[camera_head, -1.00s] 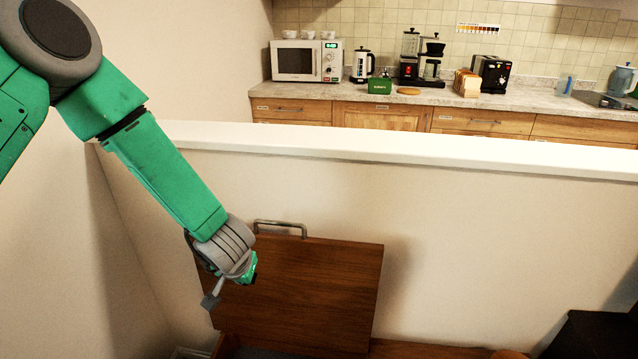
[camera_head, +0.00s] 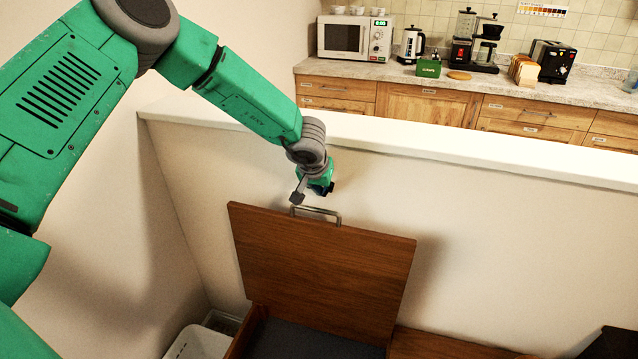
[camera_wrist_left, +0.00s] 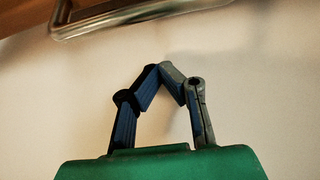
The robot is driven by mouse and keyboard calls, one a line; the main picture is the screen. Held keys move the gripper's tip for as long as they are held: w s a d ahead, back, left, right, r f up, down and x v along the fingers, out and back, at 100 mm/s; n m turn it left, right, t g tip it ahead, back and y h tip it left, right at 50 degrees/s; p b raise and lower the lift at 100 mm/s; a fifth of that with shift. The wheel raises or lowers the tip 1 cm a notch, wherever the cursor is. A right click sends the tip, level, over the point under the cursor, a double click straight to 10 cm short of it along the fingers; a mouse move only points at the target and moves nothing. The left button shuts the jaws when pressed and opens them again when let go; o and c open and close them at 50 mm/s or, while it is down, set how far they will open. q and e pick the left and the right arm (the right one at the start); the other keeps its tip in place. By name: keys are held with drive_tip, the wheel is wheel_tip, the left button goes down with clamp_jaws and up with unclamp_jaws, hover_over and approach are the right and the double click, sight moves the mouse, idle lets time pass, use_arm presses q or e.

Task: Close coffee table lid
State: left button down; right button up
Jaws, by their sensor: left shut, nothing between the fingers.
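The coffee table lid (camera_head: 320,265) is a brown wooden panel standing raised, close to the low white wall. A metal bar handle (camera_head: 316,214) sits at its top edge. The handle also shows at the top of the left wrist view (camera_wrist_left: 140,14), with a strip of the lid's wood beside it. Below the lid, the open compartment (camera_head: 305,342) shows a dark inside. My left gripper (camera_head: 314,198) is just above the handle, in front of the wall. In the left wrist view its fingertips (camera_wrist_left: 160,70) meet with nothing between them, apart from the handle. My right gripper is not in view.
The low wall with a white top (camera_head: 420,150) runs behind the lid. A white bin (camera_head: 200,343) stands at the lower left. A dark object (camera_head: 612,343) is at the lower right. Beyond the wall is a kitchen counter (camera_head: 400,75) with appliances.

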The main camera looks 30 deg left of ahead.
use_arm(q)
drive_tip(key=shift+s+d+f+b, duration=0.2)
drive_tip(key=shift+s+b, duration=0.1)
drive_tip(key=shift+s, duration=0.7)
drive_tip(key=shift+s+d+f+b, duration=0.15)
drive_tip(key=shift+s+b, duration=0.1)
drive_tip(key=shift+s, duration=0.7)
